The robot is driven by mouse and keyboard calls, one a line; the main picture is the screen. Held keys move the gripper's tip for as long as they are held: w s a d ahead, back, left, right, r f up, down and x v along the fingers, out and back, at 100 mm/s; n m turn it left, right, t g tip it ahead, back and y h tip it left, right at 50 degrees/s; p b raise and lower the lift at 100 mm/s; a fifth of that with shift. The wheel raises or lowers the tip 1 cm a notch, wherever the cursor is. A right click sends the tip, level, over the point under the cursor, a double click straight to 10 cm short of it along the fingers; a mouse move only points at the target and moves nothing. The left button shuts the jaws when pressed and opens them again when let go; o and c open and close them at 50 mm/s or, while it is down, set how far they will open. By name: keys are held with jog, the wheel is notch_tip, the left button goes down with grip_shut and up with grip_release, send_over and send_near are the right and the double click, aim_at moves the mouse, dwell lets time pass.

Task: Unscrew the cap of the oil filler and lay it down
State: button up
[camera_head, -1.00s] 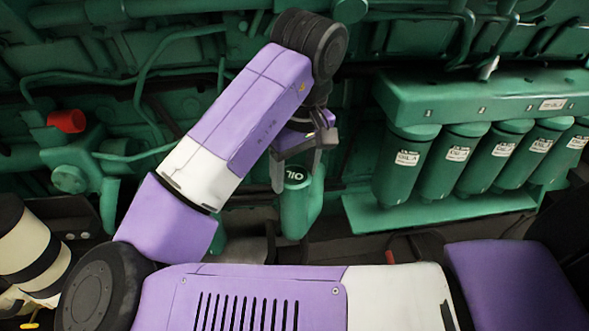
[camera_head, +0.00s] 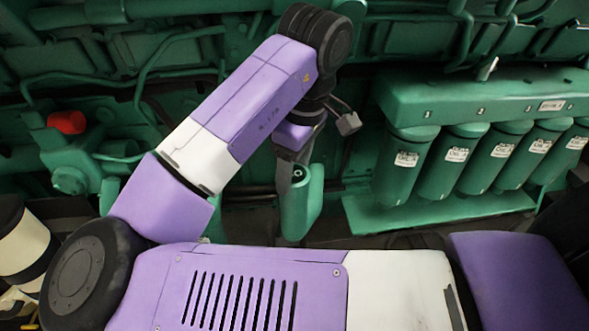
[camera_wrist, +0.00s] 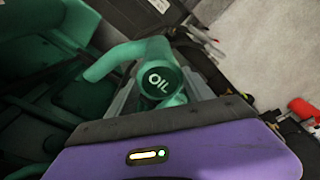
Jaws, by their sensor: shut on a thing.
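The green oil filler (camera_head: 298,208) stands up as a stubby pipe in the middle of the head view, under my forearm. Its round dark green cap, marked OIL (camera_wrist: 160,82), faces the wrist camera. My gripper (camera_wrist: 161,92) is shut on the cap, a finger on either side of it. In the head view my gripper (camera_head: 298,168) is at the filler's top, pointing down and seen nearly edge-on. The cap is mostly hidden there. It sits at the filler's mouth; I cannot tell how far it is unscrewed.
A row of green labelled filter canisters (camera_head: 406,160) hangs from a manifold to the right. A red cap (camera_head: 67,122) is on a fitting at the left. Engine pipes run behind my arm. Pale floor (camera_wrist: 275,45) shows in the wrist view.

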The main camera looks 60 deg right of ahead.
aim_at(295, 175)
jog(key=shift+s+r, duration=0.1)
jog(key=shift+r, duration=2.15)
